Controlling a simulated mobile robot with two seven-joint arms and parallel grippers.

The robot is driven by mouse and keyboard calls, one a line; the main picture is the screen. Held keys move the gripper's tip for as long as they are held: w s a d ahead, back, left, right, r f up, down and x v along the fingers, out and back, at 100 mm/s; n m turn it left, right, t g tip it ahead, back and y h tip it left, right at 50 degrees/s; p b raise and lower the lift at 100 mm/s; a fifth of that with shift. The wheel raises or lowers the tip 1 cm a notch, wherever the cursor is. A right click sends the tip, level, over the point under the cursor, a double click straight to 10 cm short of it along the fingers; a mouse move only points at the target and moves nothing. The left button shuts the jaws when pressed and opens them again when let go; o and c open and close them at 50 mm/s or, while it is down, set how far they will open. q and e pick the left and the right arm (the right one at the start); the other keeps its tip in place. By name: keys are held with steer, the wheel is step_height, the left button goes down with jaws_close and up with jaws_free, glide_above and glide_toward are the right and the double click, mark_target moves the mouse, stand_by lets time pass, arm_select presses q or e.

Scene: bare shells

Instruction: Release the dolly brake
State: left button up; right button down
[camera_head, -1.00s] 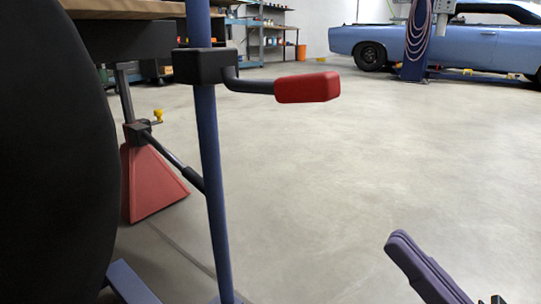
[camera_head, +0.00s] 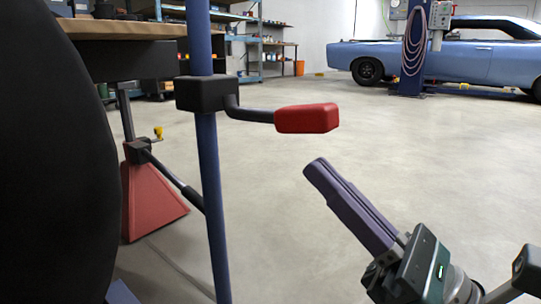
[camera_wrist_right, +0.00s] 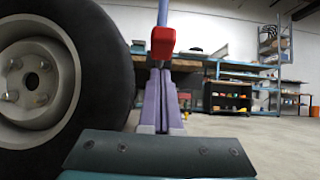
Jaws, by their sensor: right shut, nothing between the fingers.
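The dolly brake is a red-tipped lever (camera_head: 306,118) on a bent dark arm, coming out of a black block (camera_head: 206,94) on a blue upright post (camera_head: 211,190). The lever sticks out to the right, roughly level. My right gripper (camera_head: 318,170) is shut and empty, its purple fingers pointing up and left, below the red grip and apart from it. In the right wrist view the red grip (camera_wrist_right: 163,42) shows just above and beyond the shut fingers (camera_wrist_right: 160,85). My left gripper is not in view.
A large black tire (camera_head: 60,170) fills the left side; its wheel shows in the wrist view (camera_wrist_right: 35,85). A red jack stand (camera_head: 150,200) stands behind the post, under a wooden-topped bench (camera_head: 120,28). A blue car (camera_head: 430,55) is far back right. The floor between is clear.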

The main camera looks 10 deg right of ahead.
step_height(320, 180, up, 2)
steer(key=shift+r, duration=0.1)
steer(key=shift+a, duration=0.1)
stand_by(0.3)
